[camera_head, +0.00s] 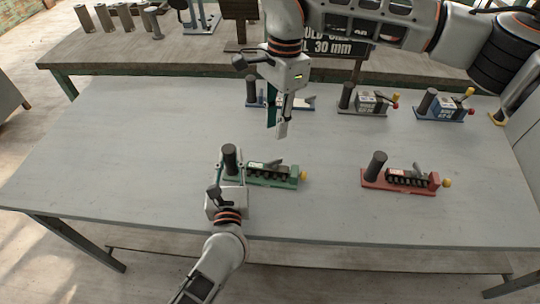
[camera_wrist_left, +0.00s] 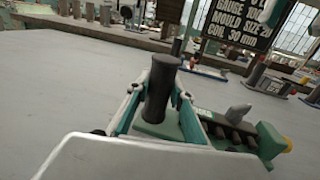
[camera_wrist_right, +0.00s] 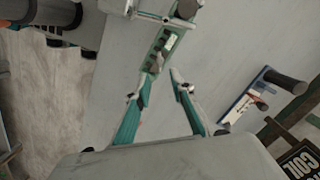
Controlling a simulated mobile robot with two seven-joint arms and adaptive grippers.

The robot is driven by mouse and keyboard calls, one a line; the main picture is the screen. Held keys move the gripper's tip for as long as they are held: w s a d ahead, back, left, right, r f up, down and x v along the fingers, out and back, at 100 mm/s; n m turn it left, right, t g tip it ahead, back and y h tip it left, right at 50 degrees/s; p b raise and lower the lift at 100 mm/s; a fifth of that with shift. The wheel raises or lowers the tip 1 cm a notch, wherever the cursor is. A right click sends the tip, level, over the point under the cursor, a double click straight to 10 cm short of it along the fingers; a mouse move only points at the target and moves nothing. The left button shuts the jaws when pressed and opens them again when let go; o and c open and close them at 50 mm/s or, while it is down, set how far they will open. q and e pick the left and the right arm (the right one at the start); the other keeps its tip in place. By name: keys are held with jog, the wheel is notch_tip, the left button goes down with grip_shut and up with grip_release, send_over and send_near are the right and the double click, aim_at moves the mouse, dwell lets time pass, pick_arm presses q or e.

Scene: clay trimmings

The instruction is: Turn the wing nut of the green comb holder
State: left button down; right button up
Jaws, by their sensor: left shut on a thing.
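The green comb holder (camera_head: 262,182) lies on the near middle of the grey table, with a dark upright post (camera_head: 229,158), a row of dark teeth and a yellow end knob (camera_head: 303,176). A grey wing-shaped piece, apparently the wing nut (camera_head: 273,164), stands on its top; it also shows in the left wrist view (camera_wrist_left: 238,112). My left gripper (camera_head: 230,160) is shut on the dark post (camera_wrist_left: 160,90), its fingers on either side. My right gripper (camera_head: 277,128) is open and empty, pointing down above and behind the holder; the holder shows beyond its fingertips in the right wrist view (camera_wrist_right: 165,45).
A red comb holder (camera_head: 398,187) stands to the right. Blue (camera_head: 440,114), grey (camera_head: 362,108) and another blue-based holder (camera_head: 308,104) stand at the back. A bench (camera_head: 150,55) with a dark sign (camera_head: 325,44) is behind. The left tabletop is clear.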

aim_at(274, 160)
jog(key=shift+m+t+h, duration=0.4)
jog(key=shift+m+t, duration=0.1)
jog(key=shift+m, duration=0.2)
jog(key=f, duration=0.7)
jog(key=s+f, duration=0.1)
jog(key=f, duration=0.3)
jog(key=shift+a+f, duration=0.15)
jog(key=shift+a, duration=0.1)
grip_shut()
